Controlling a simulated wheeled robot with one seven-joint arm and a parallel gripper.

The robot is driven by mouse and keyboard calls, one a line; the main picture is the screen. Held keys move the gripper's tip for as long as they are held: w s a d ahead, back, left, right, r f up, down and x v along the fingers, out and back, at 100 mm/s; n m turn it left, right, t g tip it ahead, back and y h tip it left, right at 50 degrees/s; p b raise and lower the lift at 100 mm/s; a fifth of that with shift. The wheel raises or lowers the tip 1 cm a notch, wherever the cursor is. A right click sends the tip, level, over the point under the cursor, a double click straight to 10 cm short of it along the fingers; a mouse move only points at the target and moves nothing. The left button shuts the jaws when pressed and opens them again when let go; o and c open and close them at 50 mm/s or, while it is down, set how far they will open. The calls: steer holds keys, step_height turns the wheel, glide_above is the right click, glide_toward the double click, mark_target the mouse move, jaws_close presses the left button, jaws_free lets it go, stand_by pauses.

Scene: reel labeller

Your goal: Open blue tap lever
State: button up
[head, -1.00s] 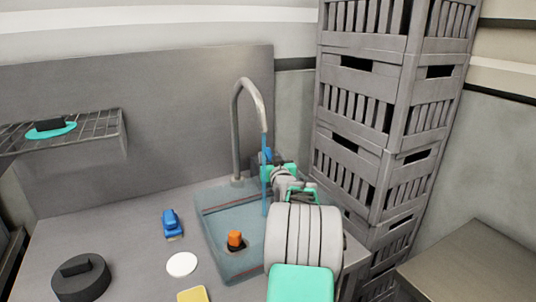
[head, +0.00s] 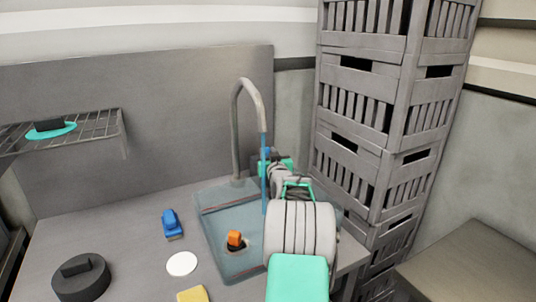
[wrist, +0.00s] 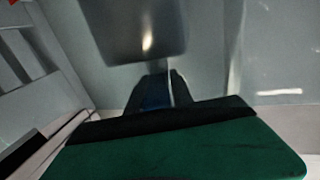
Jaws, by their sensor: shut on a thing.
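The blue tap lever (head: 266,152) shows as a small blue patch beside the grey tap (head: 237,120) at the back of the sink (head: 222,215). My gripper (head: 271,160) is at the lever, with its far side partly hidden by my arm. In the wrist view, the blue lever (wrist: 155,93) lies between the dark fingers of my gripper (wrist: 156,88), which is shut on it. A thin blue stream of water (head: 264,185) runs down from the spout into the sink. The lever's exact angle is hard to tell.
An orange plug-like thing (head: 235,239) stands in the sink. A blue item (head: 171,223), a white disc (head: 181,263), a yellow sponge (head: 193,294) and a dark round weight (head: 81,278) lie on the counter. Stacked grey crates (head: 385,130) rise close on the right.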

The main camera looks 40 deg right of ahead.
jaws_close()
stand_by(0.6)
